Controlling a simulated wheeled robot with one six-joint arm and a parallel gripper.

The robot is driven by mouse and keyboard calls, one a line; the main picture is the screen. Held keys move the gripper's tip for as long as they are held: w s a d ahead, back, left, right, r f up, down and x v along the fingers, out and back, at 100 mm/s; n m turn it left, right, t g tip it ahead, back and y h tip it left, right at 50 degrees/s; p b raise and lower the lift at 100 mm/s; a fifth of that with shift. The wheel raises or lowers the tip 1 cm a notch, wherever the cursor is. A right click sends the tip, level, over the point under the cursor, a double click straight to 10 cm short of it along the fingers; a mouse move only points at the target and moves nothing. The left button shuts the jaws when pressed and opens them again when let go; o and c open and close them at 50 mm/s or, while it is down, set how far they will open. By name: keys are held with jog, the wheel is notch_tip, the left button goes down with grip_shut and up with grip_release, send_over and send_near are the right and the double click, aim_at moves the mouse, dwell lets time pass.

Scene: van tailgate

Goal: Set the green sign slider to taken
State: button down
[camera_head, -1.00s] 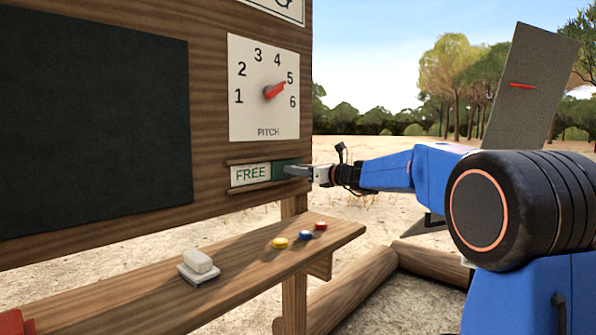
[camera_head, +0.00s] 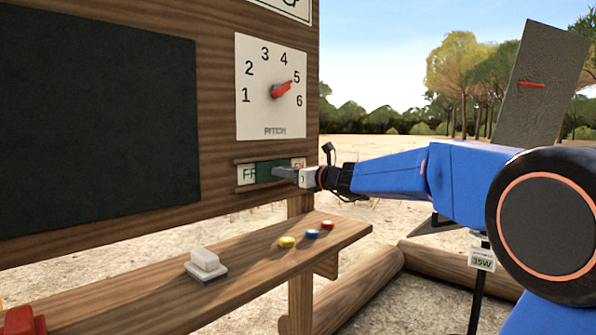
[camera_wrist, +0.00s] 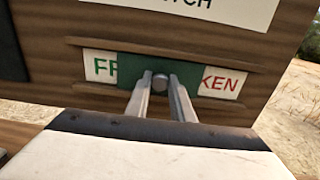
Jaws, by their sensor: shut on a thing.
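The green slider (camera_head: 265,172) sits in a wooden track on the board. In the wrist view the slider (camera_wrist: 133,66) stands mid-track, with "FR" on the white strip (camera_wrist: 100,66) to its left and red "KEN" (camera_wrist: 222,81) to its right. It covers the middle letters of both words. My gripper (camera_head: 284,172) reaches the slider from the right in the head view. In the wrist view my gripper (camera_wrist: 161,88) is shut on the slider's round grey knob (camera_wrist: 160,78).
A pitch dial (camera_head: 271,88) with a red pointer is above the track. Below, a wooden shelf (camera_head: 255,264) holds a white eraser-like block (camera_head: 206,264) and yellow, blue and red round pieces. A dark panel (camera_head: 95,120) is to the left.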

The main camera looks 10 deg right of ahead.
aim_at(257, 172)
jog(key=s+a, duration=0.1)
jog(key=a, duration=0.1)
jog(key=s+a, duration=0.3)
jog(key=shift+a, duration=0.35)
jog(key=c, duration=1.6)
grip_release()
jog(key=shift+s+a, duration=0.1)
jog(key=shift+s, duration=0.05)
jog(key=shift+o, duration=0.2)
jog(key=v, duration=1.7)
jog(key=shift+s, duration=0.15)
